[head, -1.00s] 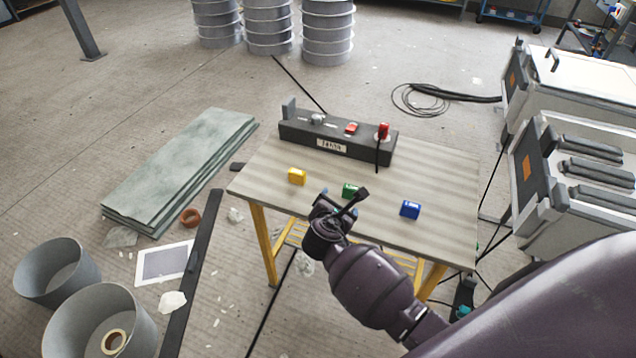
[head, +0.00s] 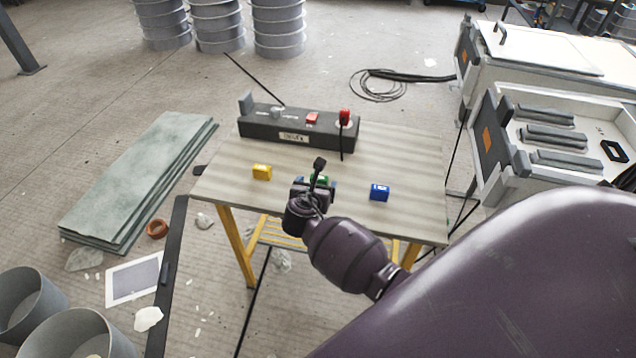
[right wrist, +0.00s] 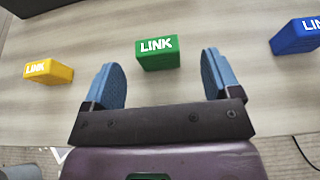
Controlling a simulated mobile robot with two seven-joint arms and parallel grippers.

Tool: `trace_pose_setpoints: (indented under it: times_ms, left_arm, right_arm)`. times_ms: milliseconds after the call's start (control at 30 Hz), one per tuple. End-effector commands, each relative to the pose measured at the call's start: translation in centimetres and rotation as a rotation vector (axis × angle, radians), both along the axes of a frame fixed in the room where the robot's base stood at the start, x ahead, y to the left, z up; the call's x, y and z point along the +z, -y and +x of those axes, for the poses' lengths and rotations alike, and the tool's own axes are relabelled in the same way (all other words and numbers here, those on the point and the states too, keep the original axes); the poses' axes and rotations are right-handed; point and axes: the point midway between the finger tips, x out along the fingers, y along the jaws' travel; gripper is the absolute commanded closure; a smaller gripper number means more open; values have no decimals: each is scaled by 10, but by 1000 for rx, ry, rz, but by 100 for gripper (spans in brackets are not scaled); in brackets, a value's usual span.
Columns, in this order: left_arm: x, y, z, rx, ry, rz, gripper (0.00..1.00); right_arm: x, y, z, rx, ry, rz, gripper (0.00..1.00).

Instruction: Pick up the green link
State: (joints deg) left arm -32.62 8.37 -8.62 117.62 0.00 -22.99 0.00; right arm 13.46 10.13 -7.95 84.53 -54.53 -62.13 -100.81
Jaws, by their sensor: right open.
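The green link (right wrist: 158,53) is a small block with white LINK lettering, upright on the table. In the right wrist view it sits just beyond and between the fingertips of my open right gripper (right wrist: 163,78), not touching either finger. In the head view the green link (head: 319,181) is mostly hidden behind my right gripper (head: 314,184). A yellow link (head: 262,172) stands to its left and a blue link (head: 379,192) to its right. My left gripper is not in view.
The table (head: 420,215) has bare room around the links. A dark fixture box (head: 265,127) with red parts stands along its back edge. White and grey cases (head: 560,130) stand right of the table. Green-grey sheets (head: 135,185) lie on the floor at left.

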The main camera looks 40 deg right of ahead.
Motion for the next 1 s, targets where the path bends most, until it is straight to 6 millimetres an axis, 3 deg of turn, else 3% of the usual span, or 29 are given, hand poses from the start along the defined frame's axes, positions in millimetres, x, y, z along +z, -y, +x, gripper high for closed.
trace_pose_setpoints:
  times_ms: [367, 633, 900, 1000]
  left_arm:
    - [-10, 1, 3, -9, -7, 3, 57]
    - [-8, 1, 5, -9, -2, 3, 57]
    - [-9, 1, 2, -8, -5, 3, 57]
    - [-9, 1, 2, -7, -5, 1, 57]
  right_arm:
    - [-18, 30, 29, 0, -4, -1, 17]
    - [-16, 33, 32, 0, 1, -1, 19]
    - [-16, 33, 32, 0, 0, 0, 60]
    - [-16, 33, 32, 0, 1, -1, 70]
